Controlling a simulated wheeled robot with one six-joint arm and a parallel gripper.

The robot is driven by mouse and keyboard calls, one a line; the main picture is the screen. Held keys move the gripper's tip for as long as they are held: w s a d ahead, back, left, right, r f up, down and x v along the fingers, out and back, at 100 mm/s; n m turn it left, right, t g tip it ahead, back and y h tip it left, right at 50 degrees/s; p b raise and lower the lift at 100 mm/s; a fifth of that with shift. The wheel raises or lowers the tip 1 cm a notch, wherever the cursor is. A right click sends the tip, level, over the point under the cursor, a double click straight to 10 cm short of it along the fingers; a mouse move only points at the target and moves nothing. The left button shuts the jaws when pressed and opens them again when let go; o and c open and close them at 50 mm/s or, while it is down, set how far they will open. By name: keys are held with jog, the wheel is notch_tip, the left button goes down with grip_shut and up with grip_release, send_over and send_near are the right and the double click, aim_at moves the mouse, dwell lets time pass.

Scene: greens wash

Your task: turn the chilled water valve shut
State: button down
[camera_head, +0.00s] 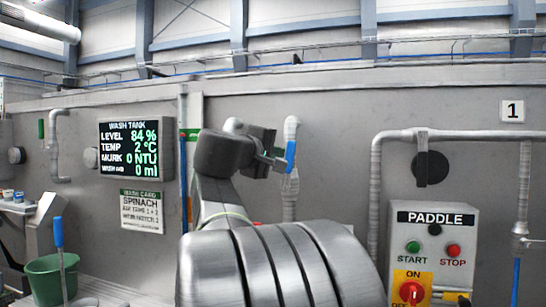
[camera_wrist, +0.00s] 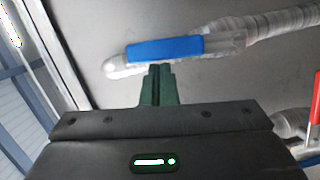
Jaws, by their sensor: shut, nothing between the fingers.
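A blue lever handle (camera_head: 291,156) sits on a pale vertical pipe on the tank wall, and it stands roughly in line with that pipe. I take it for the chilled water valve, but no label on it is readable. It also shows in the wrist view (camera_wrist: 166,48), lying nearly along the pale pipe. My gripper (camera_head: 281,159) is at the handle's left side. In the wrist view its green fingers (camera_wrist: 157,70) are together and empty, with their tips at the handle's edge. I cannot tell whether they touch it.
A wash tank screen (camera_head: 136,149) and a spinach card (camera_head: 142,211) are on the wall to the left. A paddle control box (camera_head: 433,250) stands to the right, below a black round fitting (camera_head: 431,167). A red handle (camera_wrist: 316,108) shows at the wrist view's right edge. A green bucket (camera_head: 48,281) stands lower left.

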aim_at(290, 154)
jog(key=d+m+b, duration=0.1)
jog(key=m, duration=0.1)
jog(key=s+d+m+y+b, duration=0.1)
jog(key=d, duration=0.1)
jog(key=shift+d+f+m+g, duration=0.2)
jog(key=shift+m+g, duration=0.1)
jog(key=shift+m, duration=0.1)
jog(key=s+d+f+m+y+b, duration=0.2)
jog(key=d+f+m+b, duration=0.3)
jog(key=m, duration=0.4)
jog(key=shift+d+f+y+b, duration=0.3)
jog(key=shift+d+y+b, duration=0.25)
jog(key=shift+y+b, duration=0.35)
jog(key=shift+r, duration=0.1)
